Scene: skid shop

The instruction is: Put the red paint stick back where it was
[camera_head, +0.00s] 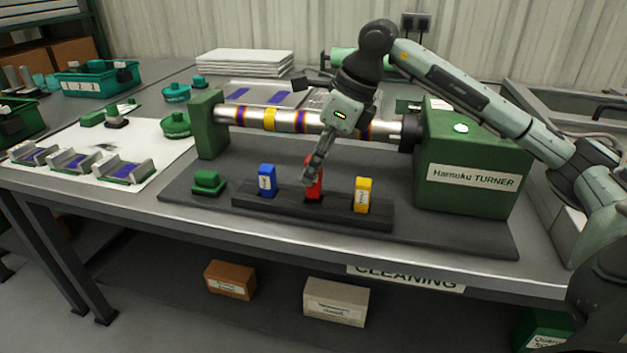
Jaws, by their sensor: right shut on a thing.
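The red paint stick (316,186) stands upright at the middle of the black holder (290,214), between the blue stick (266,181) and the yellow stick (362,195). My right gripper (313,174) reaches down from above and is shut on the red paint stick. The stick's lower end meets the holder's middle; whether it is fully seated I cannot tell. The gripper covers part of the stick's upper left side. My left gripper is not in view.
Behind the holder is a green turner (470,160) with a striped shaft (290,121). A green knob-like piece (208,183) lies left of the holder. White paper stacks (245,63) and a teal bin (97,79) stand at the back. The dark mat's front right is clear.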

